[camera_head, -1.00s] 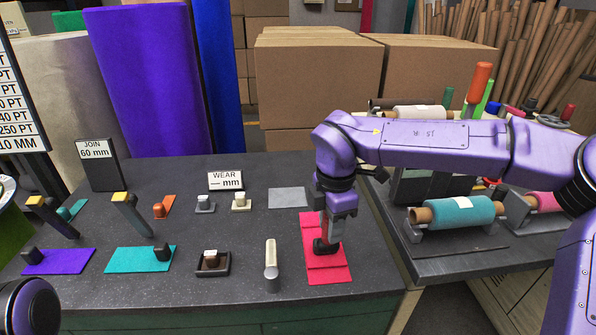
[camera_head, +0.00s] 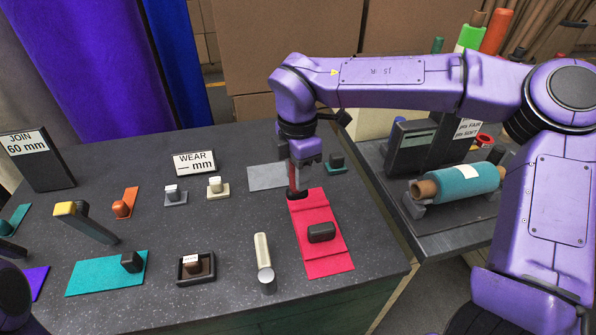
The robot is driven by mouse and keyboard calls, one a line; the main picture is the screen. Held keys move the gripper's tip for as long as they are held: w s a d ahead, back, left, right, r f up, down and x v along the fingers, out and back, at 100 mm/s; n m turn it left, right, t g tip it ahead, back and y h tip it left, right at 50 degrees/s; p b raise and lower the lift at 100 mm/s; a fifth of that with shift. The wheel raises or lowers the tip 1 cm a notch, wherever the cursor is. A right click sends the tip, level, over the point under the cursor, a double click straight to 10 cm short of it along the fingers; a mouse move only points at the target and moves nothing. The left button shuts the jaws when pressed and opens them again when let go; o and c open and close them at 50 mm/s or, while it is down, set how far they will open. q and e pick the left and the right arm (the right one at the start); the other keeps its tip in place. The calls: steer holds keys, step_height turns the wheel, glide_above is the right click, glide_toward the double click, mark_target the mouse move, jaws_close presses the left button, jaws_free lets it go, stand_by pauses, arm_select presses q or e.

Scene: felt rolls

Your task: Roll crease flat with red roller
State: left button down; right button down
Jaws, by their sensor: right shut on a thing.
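A red felt piece (camera_head: 309,215) lies on the dark table with faint ridges across it. A dark rounded block (camera_head: 321,232) sits on its nearer half. My right gripper (camera_head: 298,178) points down over the felt's far end, shut on a dark red tool that appears to be the red roller (camera_head: 297,192). The tool's lower end is at the felt's far left part; whether it touches is hard to tell. The gripper and tool hide part of the felt's far edge. My left gripper is not in view.
A grey sheet (camera_head: 266,177) lies behind the felt. A teal felt (camera_head: 85,277) lies further left. A teal roll (camera_head: 470,184) rests on the side bench at right.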

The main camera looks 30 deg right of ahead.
mark_target(306, 193)
steer(key=f+b, duration=0.4)
steer(key=f, duration=0.1)
steer(key=shift+s, duration=0.2)
steer(key=shift+s+f, duration=0.1)
steer(key=shift+f+b, duration=0.55)
steer(key=shift+b, duration=0.15)
stand_by(0.6)
steer(key=shift+d, duration=0.1)
steer(key=shift+s+d+r, duration=0.1)
steer(key=shift+d+r, duration=0.05)
steer(key=shift+d, duration=0.6)
steer(key=shift+s+d+p, duration=0.1)
steer(key=shift+d+p, duration=0.2)
steer(key=shift+d, duration=0.1)
